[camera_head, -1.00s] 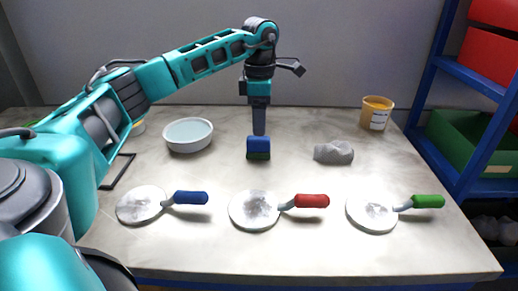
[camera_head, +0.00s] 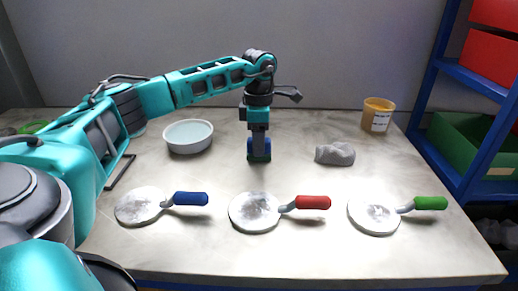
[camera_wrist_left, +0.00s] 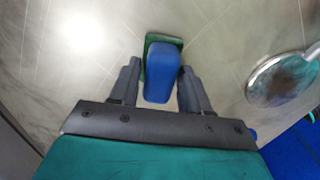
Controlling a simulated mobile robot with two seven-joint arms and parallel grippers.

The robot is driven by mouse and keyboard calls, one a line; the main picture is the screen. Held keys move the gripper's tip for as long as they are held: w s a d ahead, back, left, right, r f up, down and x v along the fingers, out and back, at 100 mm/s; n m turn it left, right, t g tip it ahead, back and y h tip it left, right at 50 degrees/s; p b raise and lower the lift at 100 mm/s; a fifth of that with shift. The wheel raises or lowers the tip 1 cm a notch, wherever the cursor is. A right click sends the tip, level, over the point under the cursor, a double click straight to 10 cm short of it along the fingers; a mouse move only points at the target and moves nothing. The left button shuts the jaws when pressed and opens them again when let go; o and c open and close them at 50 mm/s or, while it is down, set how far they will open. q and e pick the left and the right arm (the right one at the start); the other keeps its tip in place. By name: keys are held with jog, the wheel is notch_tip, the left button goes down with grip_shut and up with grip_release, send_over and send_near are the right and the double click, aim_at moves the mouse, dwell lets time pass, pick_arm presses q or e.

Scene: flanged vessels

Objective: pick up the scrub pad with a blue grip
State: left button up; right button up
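The scrub pad, with a blue grip (camera_head: 267,147) on a green scouring base (camera_head: 259,160), sits upright on the table near its middle. It also shows in the left wrist view, as the blue grip (camera_wrist_left: 170,72) with the green base (camera_wrist_left: 162,38) under it. My left gripper (camera_head: 258,152) points straight down over the pad. In the left wrist view its two fingers (camera_wrist_left: 160,80) stand open on either side of the blue grip, with a gap at the left finger; the right finger is very close to the grip. My right gripper is not in view.
Three round white discs with blue (camera_head: 190,198), red (camera_head: 312,202) and green (camera_head: 430,203) handles lie in front. A white bowl (camera_head: 188,136) is left of the pad, a grey lump (camera_head: 335,153) right. A yellow tub (camera_head: 377,114) stands at the back right, near blue shelving (camera_head: 478,82).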

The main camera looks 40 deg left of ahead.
pick_arm(q)
jog(key=c, duration=0.7)
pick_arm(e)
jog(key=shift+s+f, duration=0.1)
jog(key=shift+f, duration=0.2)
pick_arm(q)
jog(key=shift+r, duration=0.1)
jog(key=shift+r+p, duration=2)
jog(key=shift+r, duration=7.95)
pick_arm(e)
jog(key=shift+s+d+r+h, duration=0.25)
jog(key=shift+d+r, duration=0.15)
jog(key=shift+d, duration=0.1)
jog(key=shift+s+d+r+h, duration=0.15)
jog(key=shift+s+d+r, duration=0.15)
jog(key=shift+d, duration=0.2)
